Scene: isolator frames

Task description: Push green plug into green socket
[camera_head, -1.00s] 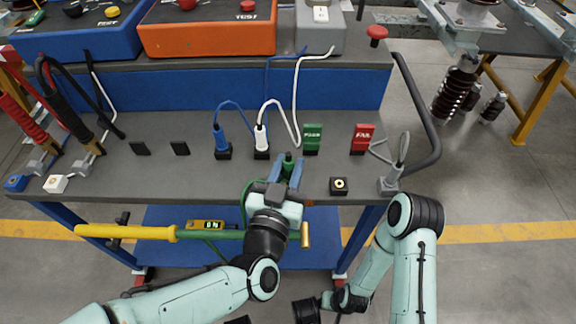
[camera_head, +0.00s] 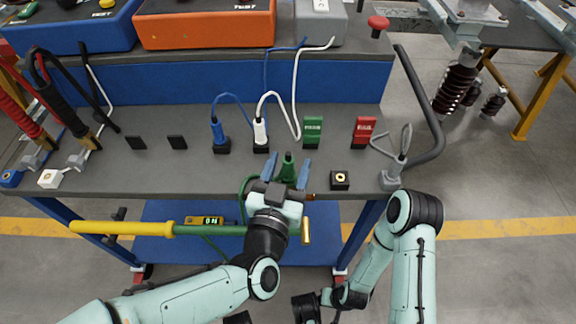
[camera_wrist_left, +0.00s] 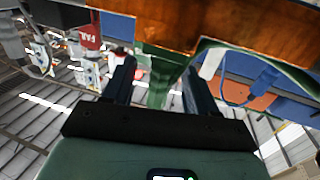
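The green plug (camera_head: 287,167) stands roughly upright near the table's front edge, with its green cable looping down on the left. My left gripper (camera_head: 286,171) is open around it, one finger on each side. In the left wrist view the plug's green body (camera_wrist_left: 160,82) shows between the two spread fingers (camera_wrist_left: 160,88), with gaps on both sides. The green socket cannot be made out; the plug and gripper hide that spot, so I cannot tell how deep the plug sits. My right arm's dark end (camera_head: 306,308) is low at the bottom; its fingers are unclear.
A blue plug (camera_head: 219,133) and a white plug (camera_head: 260,132) stand in black sockets behind. A black socket with a yellow ring (camera_head: 340,179) and a grey plug (camera_head: 392,176) are to the right. Green (camera_head: 313,129) and red (camera_head: 362,131) blocks stand further back. A yellow-green rod (camera_head: 150,229) lies in front, below.

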